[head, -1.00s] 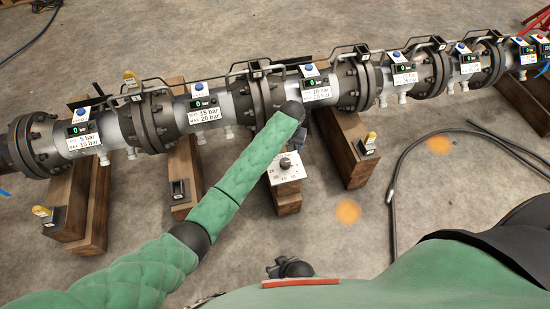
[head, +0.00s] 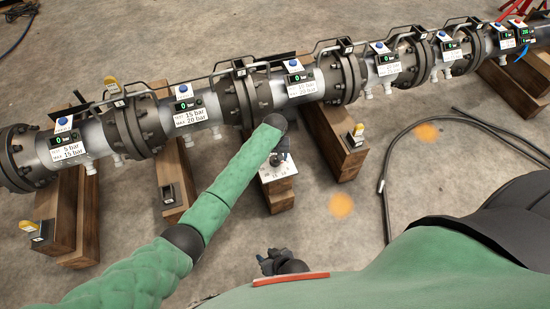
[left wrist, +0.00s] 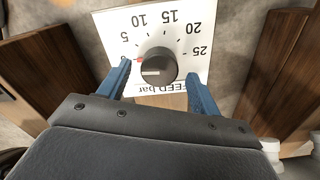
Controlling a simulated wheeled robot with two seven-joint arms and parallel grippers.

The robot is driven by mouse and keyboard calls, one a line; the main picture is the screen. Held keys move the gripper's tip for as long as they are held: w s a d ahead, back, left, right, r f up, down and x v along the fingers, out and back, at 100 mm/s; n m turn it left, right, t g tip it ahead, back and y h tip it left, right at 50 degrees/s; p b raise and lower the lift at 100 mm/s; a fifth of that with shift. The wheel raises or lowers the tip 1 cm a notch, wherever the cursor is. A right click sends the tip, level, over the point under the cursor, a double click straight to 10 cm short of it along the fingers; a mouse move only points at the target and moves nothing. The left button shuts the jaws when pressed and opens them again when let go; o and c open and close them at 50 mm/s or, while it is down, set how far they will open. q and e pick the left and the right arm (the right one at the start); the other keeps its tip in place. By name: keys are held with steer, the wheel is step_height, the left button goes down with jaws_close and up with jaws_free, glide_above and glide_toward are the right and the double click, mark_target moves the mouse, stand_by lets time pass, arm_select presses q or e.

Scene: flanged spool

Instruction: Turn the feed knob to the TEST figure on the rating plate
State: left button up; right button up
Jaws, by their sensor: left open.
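The feed knob (left wrist: 157,67) is a dark round knob on a white dial plate (left wrist: 175,22) marked 5, 10, 15, 20, 25 and "FEED bar". A white line on the knob points left, and a red mark shows beside it, below the 5. My left gripper (left wrist: 158,70) is open, with one blue finger on each side of the knob; contact cannot be told. Rating plates (head: 68,150) hang on the pipe; the leftmost reads 5 bar over 15 bar, the second (head: 190,117) 15 over 20. My right gripper (head: 275,262) is low, away from the box.
A flanged pipe (head: 210,105) with several gauges reading 0 runs across on wooden blocks (head: 335,145). Grey handles and yellow-tagged parts (head: 355,135) stand around it. A black hose (head: 384,190) lies on the right. Concrete floor is open in front.

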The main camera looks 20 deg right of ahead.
arm_select(q)
steer(key=shift+f, duration=0.6)
arm_select(e)
steer(key=shift+f, duration=0.1)
arm_select(q)
steer(key=c, duration=1)
steer(key=shift+r, duration=0.1)
steer(key=m+p, duration=0.2)
steer(key=p, duration=0.1)
steer(key=shift+r+m, duration=0.1)
steer(key=shift+m, duration=0.2)
steer(key=m+p, duration=0.2)
steer(key=m, duration=0.1)
steer(key=shift+f+m+p, duration=0.2)
steer(key=shift+m+p, duration=0.15)
steer(key=shift+m, duration=0.25)
arm_select(e)
step_height(320, 180, up, 16)
steer(key=w+g, duration=0.1)
steer(key=shift+w+f, duration=0.15)
steer(key=shift+w, duration=0.05)
